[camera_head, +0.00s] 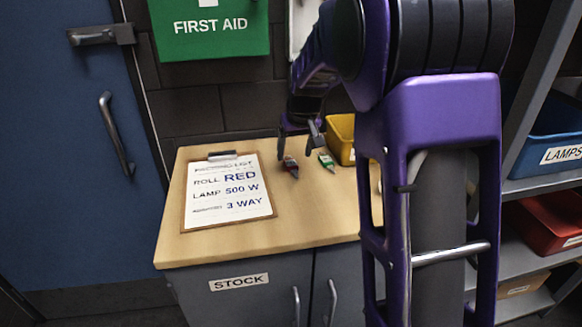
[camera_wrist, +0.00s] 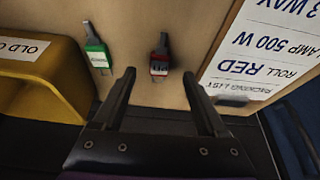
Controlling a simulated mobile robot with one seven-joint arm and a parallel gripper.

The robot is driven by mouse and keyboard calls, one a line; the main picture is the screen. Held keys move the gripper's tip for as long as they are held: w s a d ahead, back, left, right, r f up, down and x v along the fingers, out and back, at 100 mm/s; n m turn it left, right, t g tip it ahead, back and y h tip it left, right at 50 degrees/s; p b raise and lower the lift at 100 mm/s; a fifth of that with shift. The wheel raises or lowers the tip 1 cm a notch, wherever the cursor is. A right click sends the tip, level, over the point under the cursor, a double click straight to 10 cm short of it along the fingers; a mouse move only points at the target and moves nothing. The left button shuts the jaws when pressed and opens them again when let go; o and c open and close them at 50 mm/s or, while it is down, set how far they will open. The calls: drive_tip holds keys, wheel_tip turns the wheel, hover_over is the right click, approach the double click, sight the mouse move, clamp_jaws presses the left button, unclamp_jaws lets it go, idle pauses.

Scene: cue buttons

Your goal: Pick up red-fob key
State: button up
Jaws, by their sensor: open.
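The red-fob key (camera_head: 291,167) lies on the wooden counter top (camera_head: 300,222), to the right of the clipboard. In the wrist view the red-fob key (camera_wrist: 160,60) lies a little beyond my fingertips and roughly midway between them. A green-fob key (camera_head: 326,159) lies to its right in the head view; it also shows in the wrist view (camera_wrist: 97,50), on the left. My gripper (camera_head: 301,136) is above the counter by the red-fob key, with its fingers apart. In the wrist view my gripper (camera_wrist: 161,78) has nothing between its fingers.
A clipboard with a paper list (camera_head: 226,192) lies on the counter's left. A yellow bin (camera_head: 342,134) stands behind the keys; in the wrist view the yellow bin (camera_wrist: 38,88) is close to my left finger. Shelves with blue (camera_head: 550,133) and red bins stand at right.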

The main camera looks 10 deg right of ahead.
sight(291, 164)
drive_tip(key=x, duration=0.5)
drive_tip(key=shift+w+r+b, duration=0.1)
drive_tip(key=shift+w+b, duration=0.2)
drive_tip(key=shift+c, duration=0.3)
clamp_jaws()
